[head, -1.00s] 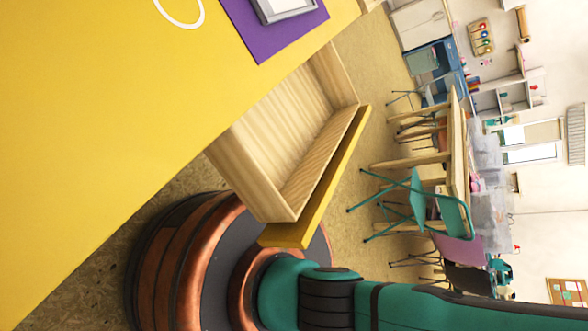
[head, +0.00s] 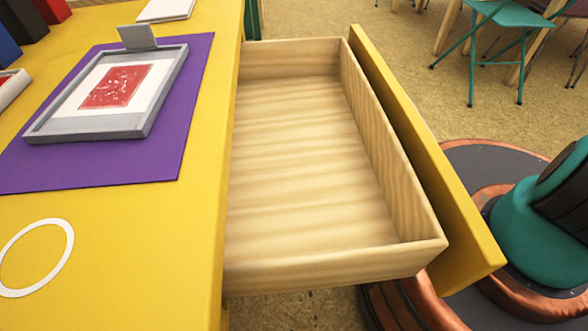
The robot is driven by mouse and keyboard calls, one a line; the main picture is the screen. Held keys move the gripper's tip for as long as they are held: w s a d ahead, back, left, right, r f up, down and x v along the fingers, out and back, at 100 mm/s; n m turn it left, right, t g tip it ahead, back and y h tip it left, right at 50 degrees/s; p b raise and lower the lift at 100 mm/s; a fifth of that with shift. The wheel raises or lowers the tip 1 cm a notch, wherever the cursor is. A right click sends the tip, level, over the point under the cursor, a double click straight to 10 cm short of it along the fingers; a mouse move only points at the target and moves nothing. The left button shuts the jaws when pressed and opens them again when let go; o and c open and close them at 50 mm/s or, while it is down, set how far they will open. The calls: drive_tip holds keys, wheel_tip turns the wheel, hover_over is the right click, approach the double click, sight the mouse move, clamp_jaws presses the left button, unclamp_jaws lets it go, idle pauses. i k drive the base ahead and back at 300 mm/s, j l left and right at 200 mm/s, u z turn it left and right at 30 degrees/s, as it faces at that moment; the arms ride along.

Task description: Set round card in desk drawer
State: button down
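The desk drawer (head: 433,243) is pulled out from the right side of the yellow desk. It is a pale wooden box with a yellow front, and its visible floor (head: 300,170) is empty. A thin white ring (head: 70,240) lies flat on the desktop at the lower left, with yellow showing through its middle. I cannot tell whether it is a card or a marking. No solid round card shows. My gripper is out of view.
A purple mat (head: 165,165) on the yellow desktop (head: 140,260) bears a grey tray (head: 95,130) with a red-printed white sheet. A white pad (head: 166,10) lies behind. Dark boxes stand at the far left. A green chair (head: 500,15) stands beyond the drawer.

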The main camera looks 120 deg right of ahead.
sight(288, 134)
drive_tip(key=k+l+z, duration=0.1)
drive_tip(key=z, duration=0.2)
drive_tip(key=i+j+z, duration=0.15)
drive_tip(key=z, duration=0.2)
drive_tip(key=i+j+z, duration=0.15)
drive_tip(key=z, duration=0.2)
drive_tip(key=j+z, duration=0.45)
drive_tip(key=k+j+z, duration=0.1)
drive_tip(key=j+z, duration=0.35)
drive_tip(key=k+j+z, duration=0.15)
drive_tip(key=j+z, duration=0.3)
drive_tip(key=k+j+z, duration=0.2)
drive_tip(key=j+z, duration=0.25)
